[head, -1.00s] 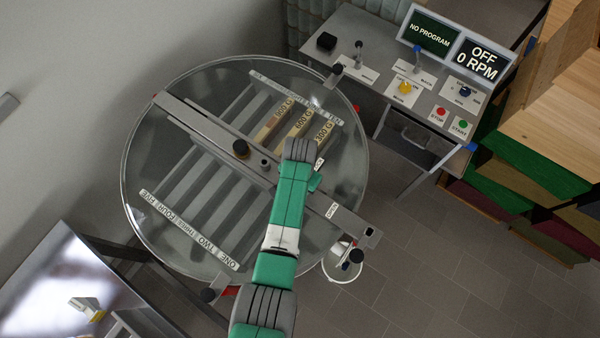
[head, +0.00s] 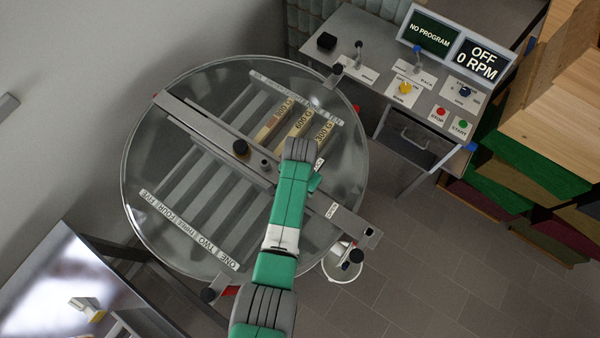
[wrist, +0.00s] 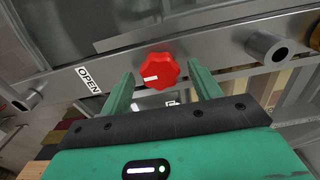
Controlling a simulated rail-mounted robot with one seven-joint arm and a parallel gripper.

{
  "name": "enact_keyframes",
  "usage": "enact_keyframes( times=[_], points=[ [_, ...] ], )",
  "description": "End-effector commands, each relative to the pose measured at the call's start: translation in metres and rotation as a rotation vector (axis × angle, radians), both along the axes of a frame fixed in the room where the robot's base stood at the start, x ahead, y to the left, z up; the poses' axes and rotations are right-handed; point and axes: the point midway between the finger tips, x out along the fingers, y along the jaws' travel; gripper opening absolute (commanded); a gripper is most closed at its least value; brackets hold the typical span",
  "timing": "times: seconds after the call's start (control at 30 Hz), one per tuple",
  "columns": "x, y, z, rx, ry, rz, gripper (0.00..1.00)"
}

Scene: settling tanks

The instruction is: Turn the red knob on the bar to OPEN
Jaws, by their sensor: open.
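The red knob (wrist: 162,71) sits on the grey metal bar (wrist: 218,52) in the wrist view. Its white mark is on its lower left side. A white OPEN label (wrist: 89,79) lies on the bar to the knob's left. Another label (wrist: 172,103) is mostly hidden below the knob. My gripper (wrist: 159,74) is open, with one green finger on each side of the knob and visible gaps between. In the head view the bar (head: 350,221) crosses the round tank, and the OPEN label (head: 332,210) shows near its right end. My arm hides the knob there.
The round tank (head: 125,175) holds several slats. A black knob (head: 241,148) and a short tube (wrist: 268,46) stand on the bar. A white bucket (head: 342,274) hangs near the bar's end. A control desk (head: 345,25) with an OFF, 0 RPM display (head: 479,59) stands at upper right.

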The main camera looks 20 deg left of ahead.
Motion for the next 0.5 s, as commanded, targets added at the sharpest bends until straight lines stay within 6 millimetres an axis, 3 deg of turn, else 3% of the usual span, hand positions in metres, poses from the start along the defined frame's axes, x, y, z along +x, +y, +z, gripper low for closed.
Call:
enact_keyframes(
  times=[0.07, 0.3, 0.5],
  points=[
    [0.000, 0.000, 0.006, 0.000, -0.001, 0.000, 0.63],
    [0.000, 0.000, 0.053, 0.000, -0.003, 0.000, 0.63],
    [0.000, 0.000, 0.076, 0.001, -0.001, 0.000, 0.63]
  ],
)
